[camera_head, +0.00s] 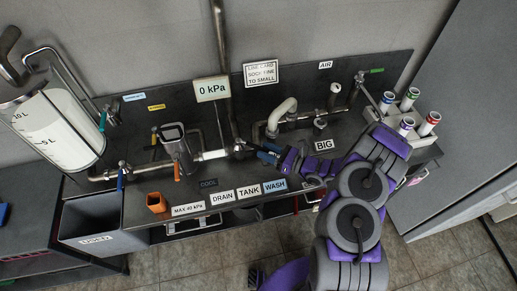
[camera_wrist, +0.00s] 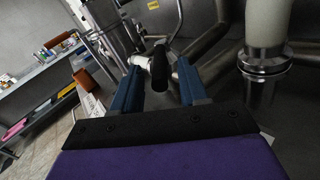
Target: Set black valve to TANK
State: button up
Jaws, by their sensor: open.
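The black valve handle (camera_head: 240,147) sits on the pipework in the middle of the bench, at the right end of a white pipe section. In the wrist view the black handle (camera_wrist: 158,68) stands upright between the tips of my two blue fingers. My gripper (camera_head: 263,153) reaches in from the right, with its fingers open around the handle; it also shows in the wrist view (camera_wrist: 157,76). I cannot tell whether either finger touches the handle. The TANK label (camera_head: 249,191) is on the front edge, between the DRAIN label (camera_head: 223,197) and the WASH label (camera_head: 275,185).
A clear tank (camera_head: 55,130) stands at the left. Orange-handled (camera_head: 177,172) and blue-handled (camera_head: 121,178) valves are left of the black one. A white curved pipe (camera_head: 279,115) rises close behind my gripper. Several coloured-top canisters (camera_head: 408,98) stand at the right.

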aim_at(259, 148)
jog(key=shift+x, duration=1.65)
jog(key=shift+c, duration=0.2)
grip_shut()
